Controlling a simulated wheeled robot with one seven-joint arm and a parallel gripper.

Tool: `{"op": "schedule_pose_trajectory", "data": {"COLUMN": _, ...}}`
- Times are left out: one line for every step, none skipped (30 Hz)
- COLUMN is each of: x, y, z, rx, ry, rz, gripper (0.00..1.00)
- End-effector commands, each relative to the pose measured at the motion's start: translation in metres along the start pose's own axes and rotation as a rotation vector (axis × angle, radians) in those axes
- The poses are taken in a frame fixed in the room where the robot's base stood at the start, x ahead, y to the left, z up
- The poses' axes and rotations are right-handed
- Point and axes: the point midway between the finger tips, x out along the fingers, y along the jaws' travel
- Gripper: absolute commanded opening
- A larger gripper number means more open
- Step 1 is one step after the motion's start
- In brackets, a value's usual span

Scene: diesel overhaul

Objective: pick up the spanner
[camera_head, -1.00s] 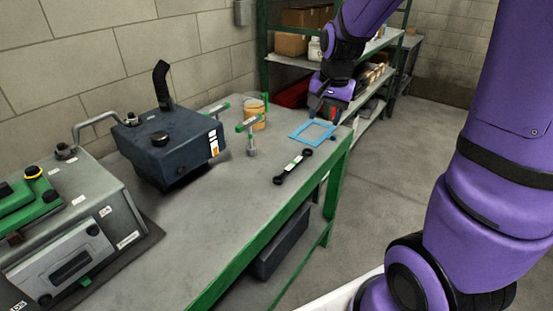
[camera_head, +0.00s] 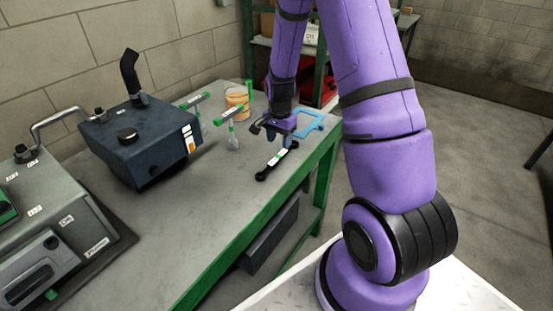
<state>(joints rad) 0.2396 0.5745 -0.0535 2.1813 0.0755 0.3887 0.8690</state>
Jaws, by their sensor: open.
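My gripper (camera_head: 272,134) points down above the bench, just behind the spanner in the picture. Its dark fingers are spread, and nothing shows between them. I cannot tell the exact height of the fingers over the bench.
Green-handled tools (camera_head: 229,116) and an orange container (camera_head: 237,100) stand to the left. A dark blue tank (camera_head: 140,145) and a grey engine block (camera_head: 45,230) fill the bench's left. The bench front (camera_head: 215,230) is clear.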

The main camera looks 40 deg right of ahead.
Motion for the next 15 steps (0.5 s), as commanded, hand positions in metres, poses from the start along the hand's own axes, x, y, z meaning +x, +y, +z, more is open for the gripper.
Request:
{"op": "schedule_pose_trajectory", "data": {"x": 0.006, "y": 0.0, "z": 0.0, "rx": 0.0, "ry": -0.001, "rz": 0.001, "gripper": 0.51}}
{"op": "schedule_pose_trajectory", "data": {"x": 0.009, "y": 0.0, "z": 0.0, "rx": 0.0, "ry": -0.001, "rz": 0.001, "gripper": 0.51}}
{"op": "schedule_pose_trajectory", "data": {"x": 0.013, "y": 0.0, "z": 0.0, "rx": 0.0, "ry": -0.001, "rz": 0.001, "gripper": 0.51}}
{"op": "schedule_pose_trajectory", "data": {"x": 0.014, "y": 0.0, "z": 0.0, "rx": 0.0, "ry": -0.001, "rz": 0.0, "gripper": 0.51}}
{"op": "schedule_pose_trajectory", "data": {"x": 0.015, "y": 0.0, "z": 0.0, "rx": -0.001, "ry": -0.001, "rz": 0.0, "gripper": 0.51}}
{"op": "schedule_pose_trajectory", "data": {"x": 0.017, "y": 0.0, "z": 0.0, "rx": -0.001, "ry": 0.0, "rz": 0.0, "gripper": 0.51}}
{"op": "schedule_pose_trajectory", "data": {"x": 0.018, "y": 0.0, "z": 0.001, "rx": -0.001, "ry": 0.0, "rz": 0.0, "gripper": 0.51}}
{"op": "schedule_pose_trajectory", "data": {"x": 0.021, "y": 0.0, "z": 0.001, "rx": -0.001, "ry": 0.0, "rz": 0.0, "gripper": 0.51}}
{"op": "schedule_pose_trajectory", "data": {"x": 0.025, "y": -0.001, "z": 0.002, "rx": -0.001, "ry": -0.001, "rz": 0.0, "gripper": 0.51}}
{"op": "schedule_pose_trajectory", "data": {"x": 0.028, "y": -0.001, "z": 0.002, "rx": -0.001, "ry": -0.001, "rz": 0.001, "gripper": 0.51}}
{"op": "schedule_pose_trajectory", "data": {"x": 0.033, "y": -0.001, "z": 0.003, "rx": -0.001, "ry": -0.002, "rz": 0.002, "gripper": 0.51}}
{"op": "schedule_pose_trajectory", "data": {"x": 0.038, "y": -0.002, "z": 0.004, "rx": -0.001, "ry": -0.002, "rz": 0.001, "gripper": 0.51}}
{"op": "schedule_pose_trajectory", "data": {"x": 0.043, "y": -0.002, "z": 0.004, "rx": -0.001, "ry": -0.002, "rz": 0.001, "gripper": 0.51}}
{"op": "schedule_pose_trajectory", "data": {"x": 0.047, "y": -0.002, "z": 0.005, "rx": -0.001, "ry": -0.002, "rz": 0.002, "gripper": 0.51}}
{"op": "schedule_pose_trajectory", "data": {"x": 0.052, "y": -0.003, "z": 0.005, "rx": 0.0, "ry": -0.001, "rz": 0.001, "gripper": 0.51}}
